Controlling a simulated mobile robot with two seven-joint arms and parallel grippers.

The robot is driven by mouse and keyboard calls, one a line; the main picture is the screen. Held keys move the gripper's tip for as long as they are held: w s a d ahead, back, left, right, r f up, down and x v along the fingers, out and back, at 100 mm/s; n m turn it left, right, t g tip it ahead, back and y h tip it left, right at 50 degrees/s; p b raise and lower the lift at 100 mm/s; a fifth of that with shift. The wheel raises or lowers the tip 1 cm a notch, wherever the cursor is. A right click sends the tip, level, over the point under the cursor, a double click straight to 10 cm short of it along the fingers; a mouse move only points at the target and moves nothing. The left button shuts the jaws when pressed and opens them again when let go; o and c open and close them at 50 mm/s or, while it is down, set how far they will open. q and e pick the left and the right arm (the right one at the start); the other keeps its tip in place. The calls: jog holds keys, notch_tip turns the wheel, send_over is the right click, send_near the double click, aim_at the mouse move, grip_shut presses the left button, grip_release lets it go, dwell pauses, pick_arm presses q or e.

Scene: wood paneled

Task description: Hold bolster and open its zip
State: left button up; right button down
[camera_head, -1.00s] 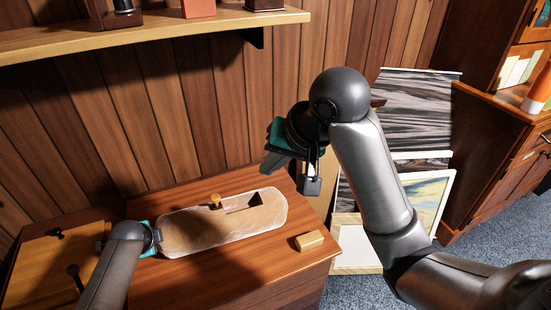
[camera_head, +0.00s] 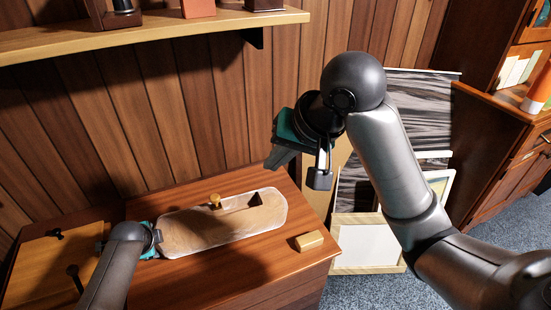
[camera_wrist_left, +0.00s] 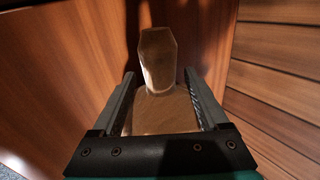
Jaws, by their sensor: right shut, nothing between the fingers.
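The bolster (camera_head: 185,238) lies on the cabinet top, a long tan body with rounded ends and a pale edge. A small yellow zip tab (camera_head: 215,200) stands up at its far side, with a dark wedge-shaped patch to its right. My left gripper (camera_head: 153,240) is at the bolster's left end. In the left wrist view its fingers (camera_wrist_left: 163,100) lie along both sides of the tan bolster (camera_wrist_left: 165,112), which fills the gap. My right gripper (camera_head: 276,160) is shut and empty, raised above and behind the bolster's right end, apart from it.
A small yellow block (camera_head: 309,241) lies on the cabinet top (camera_head: 265,252) near its right edge. A wooden shelf (camera_head: 150,32) overhangs the back. Framed panels (camera_head: 370,245) lean right of the cabinet, behind my right arm. A wooden board (camera_head: 45,265) with dark knobs is at left.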

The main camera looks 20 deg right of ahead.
pick_arm(q)
jog(key=shift+a+r, duration=0.1)
jog(key=shift+r, duration=0.05)
jog(key=v, duration=1.1)
jog(key=shift+s+r, duration=0.25)
jog(key=shift+r, duration=0.05)
dwell(0.4)
dwell(0.4)
